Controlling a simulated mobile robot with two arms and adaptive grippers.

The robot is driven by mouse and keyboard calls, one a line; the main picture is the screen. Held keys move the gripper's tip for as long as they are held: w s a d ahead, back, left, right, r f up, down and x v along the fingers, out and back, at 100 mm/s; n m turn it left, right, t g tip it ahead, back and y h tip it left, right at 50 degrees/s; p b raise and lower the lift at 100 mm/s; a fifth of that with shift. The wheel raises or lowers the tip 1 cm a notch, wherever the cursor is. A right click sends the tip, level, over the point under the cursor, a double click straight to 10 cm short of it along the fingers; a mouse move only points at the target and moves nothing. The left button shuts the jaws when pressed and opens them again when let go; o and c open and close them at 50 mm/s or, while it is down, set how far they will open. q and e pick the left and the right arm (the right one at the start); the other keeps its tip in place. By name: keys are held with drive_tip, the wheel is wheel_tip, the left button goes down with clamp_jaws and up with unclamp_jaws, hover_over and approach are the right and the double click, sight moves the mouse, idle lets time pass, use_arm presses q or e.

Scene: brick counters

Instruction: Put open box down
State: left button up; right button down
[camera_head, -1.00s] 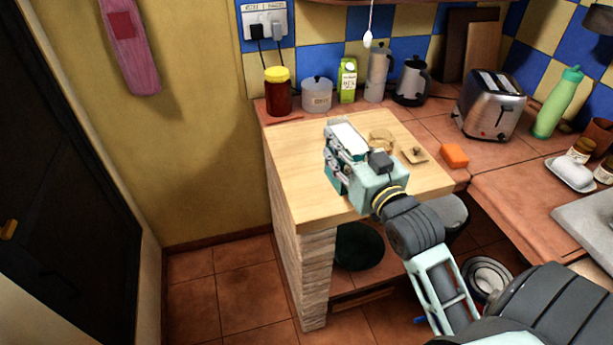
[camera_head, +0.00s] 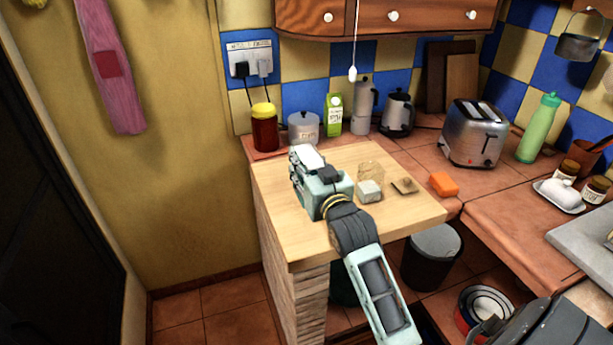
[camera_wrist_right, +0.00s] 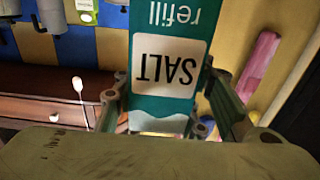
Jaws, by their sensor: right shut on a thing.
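My right gripper (camera_head: 308,180) is over the wooden counter top (camera_head: 275,215), near its left side. It is shut on the open box, a teal salt carton. In the right wrist view the box (camera_wrist_right: 168,65) fills the middle between the fingers, its white "SALT" label upside down in the picture. In the head view the gripper hides most of the box, and a pale patch of it (camera_head: 308,157) shows. I cannot tell whether its bottom touches the counter. Its opening is not clear. My left gripper is not in view.
The front counter top is bare.

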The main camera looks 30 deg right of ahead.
drive_tip(key=shift+f, duration=1.95)
drive_tip(key=shift+f, duration=0.1)
drive_tip(key=c, duration=1.1)
unclamp_jaws()
drive_tip(key=shift+f, duration=0.1)
drive_tip(key=b+v, duration=0.1)
drive_tip(key=v, duration=1.1)
drive_tip(key=shift+r, duration=0.25)
